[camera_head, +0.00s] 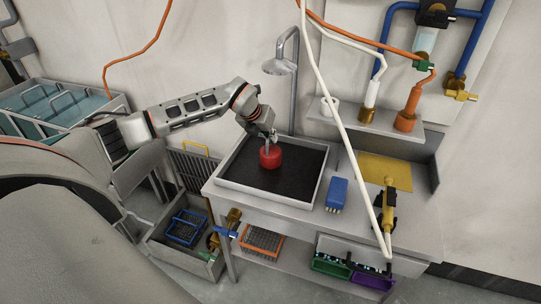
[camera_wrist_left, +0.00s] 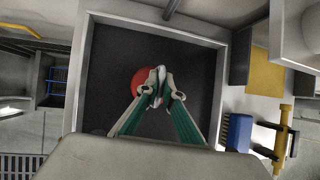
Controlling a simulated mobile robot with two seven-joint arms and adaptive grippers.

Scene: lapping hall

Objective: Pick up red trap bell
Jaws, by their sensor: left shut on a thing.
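The red trap bell (camera_head: 270,158) is a small round red body with a narrow top part. It is at the black-floored tray (camera_head: 226,184) on the bench; I cannot tell whether it touches the tray floor. My left gripper (camera_head: 268,141) reaches down from above and is shut on the bell's top. In the left wrist view the two fingers (camera_wrist_left: 160,97) are close together and hide the right part of the red bell (camera_wrist_left: 139,82). My right gripper is not in view.
A shower head (camera_head: 279,67) on a pipe stands behind the tray. A blue brush (camera_head: 337,194) and a yellow-handled tool (camera_head: 388,200) lie to its right. A white hose (camera_head: 335,105) hangs across the bench. Crates with baskets (camera_head: 186,228) stand low at left.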

